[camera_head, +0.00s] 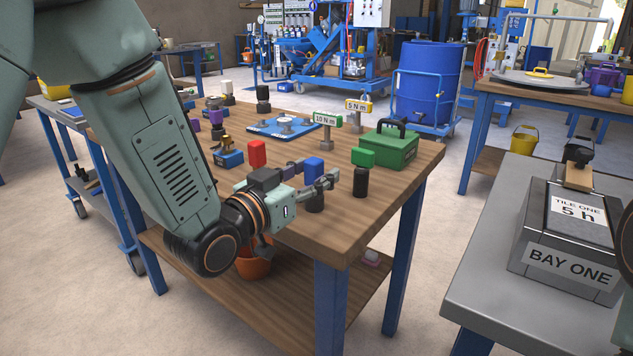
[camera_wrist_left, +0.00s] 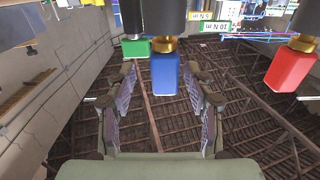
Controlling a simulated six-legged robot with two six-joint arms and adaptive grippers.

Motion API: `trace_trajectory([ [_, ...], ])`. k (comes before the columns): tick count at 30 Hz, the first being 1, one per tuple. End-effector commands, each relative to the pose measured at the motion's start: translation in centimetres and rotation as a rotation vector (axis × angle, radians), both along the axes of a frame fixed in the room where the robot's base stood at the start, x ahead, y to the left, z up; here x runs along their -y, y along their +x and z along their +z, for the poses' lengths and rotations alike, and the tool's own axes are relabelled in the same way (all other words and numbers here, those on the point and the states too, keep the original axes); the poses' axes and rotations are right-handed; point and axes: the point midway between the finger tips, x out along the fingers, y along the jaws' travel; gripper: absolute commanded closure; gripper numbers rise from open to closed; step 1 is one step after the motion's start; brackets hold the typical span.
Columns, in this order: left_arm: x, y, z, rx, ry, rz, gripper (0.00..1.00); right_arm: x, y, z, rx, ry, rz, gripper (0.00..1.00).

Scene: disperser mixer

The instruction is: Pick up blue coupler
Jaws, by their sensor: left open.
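The blue coupler (camera_head: 314,168) stands upright on the wooden table near its front edge, a blue block above a dark body. In the left wrist view the blue coupler (camera_wrist_left: 165,76) appears upside down with a gold collar. My left gripper (camera_head: 315,178) reaches in from the left and is open, with one finger on each side of the blue coupler. In the left wrist view, gaps show between the coupler and both fingers. My right gripper is not in view.
A red-topped piece (camera_head: 257,153) stands left of the coupler and a green-topped one (camera_head: 362,158) stands to its right. A green toolbox (camera_head: 392,150) and signs reading 10 N m (camera_head: 327,120) and 5 N m (camera_head: 358,105) are behind. A grey bench (camera_head: 482,270) is at right.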

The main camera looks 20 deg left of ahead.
Motion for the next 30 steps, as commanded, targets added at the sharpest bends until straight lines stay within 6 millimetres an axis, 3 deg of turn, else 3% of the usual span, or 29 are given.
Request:
trace_trajectory([
  [4,0.52,1.31,-0.12,-0.001,0.001,-0.001,0.47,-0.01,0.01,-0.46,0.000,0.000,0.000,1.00],
  [12,0.56,1.59,-0.02,-0.002,-0.002,0.000,0.49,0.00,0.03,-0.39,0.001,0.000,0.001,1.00],
  [30,0.53,1.55,-0.03,-0.001,-0.001,0.000,1.00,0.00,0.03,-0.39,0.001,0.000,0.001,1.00],
])
